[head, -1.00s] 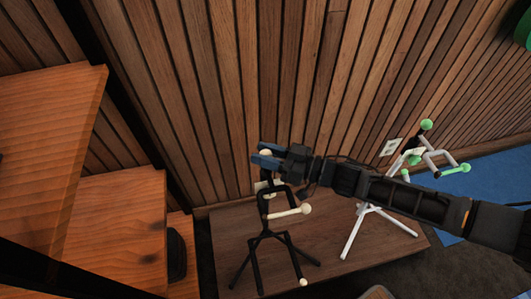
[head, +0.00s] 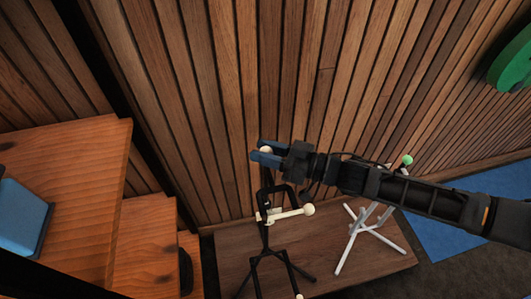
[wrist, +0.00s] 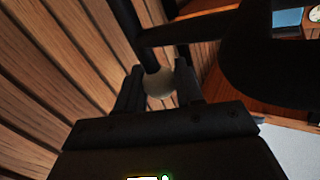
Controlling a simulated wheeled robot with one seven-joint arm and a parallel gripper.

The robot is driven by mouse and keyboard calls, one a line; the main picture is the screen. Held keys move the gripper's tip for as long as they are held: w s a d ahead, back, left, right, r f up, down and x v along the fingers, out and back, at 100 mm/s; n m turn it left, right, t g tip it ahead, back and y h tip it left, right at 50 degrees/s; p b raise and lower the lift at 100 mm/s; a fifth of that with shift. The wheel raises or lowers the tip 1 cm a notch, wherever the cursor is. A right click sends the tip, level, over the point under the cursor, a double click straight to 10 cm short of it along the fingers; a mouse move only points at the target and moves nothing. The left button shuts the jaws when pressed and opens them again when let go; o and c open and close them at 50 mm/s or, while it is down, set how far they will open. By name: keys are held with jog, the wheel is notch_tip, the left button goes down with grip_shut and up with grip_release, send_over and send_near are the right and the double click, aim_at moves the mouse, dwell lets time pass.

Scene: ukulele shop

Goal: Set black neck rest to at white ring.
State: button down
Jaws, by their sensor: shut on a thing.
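A black stand (head: 267,262) with cream-tipped arms stands on a low wooden platform in the head view. The black neck rest (head: 273,188) is the forked upper part of this stand, with a cream arm end (head: 308,210) jutting right. In the wrist view my gripper (wrist: 160,88) is shut on the cream ball (wrist: 160,83) at the end of a black rod. A pale spot (head: 274,214) shows on the stand below the fork; I cannot tell if it is the white ring.
A white stand (head: 362,232) with a green tip is on the right of the platform (head: 340,262), partly behind my arm. The slatted wooden wall (head: 300,90) rises close behind. Wooden shelving (head: 70,190) with a blue object (head: 22,215) is at left.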

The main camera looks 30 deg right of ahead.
jog(key=shift+r, duration=0.3)
jog(key=c, duration=0.8)
grip_release()
jog(key=shift+b+v, duration=0.6)
jog(key=shift+v, duration=3.35)
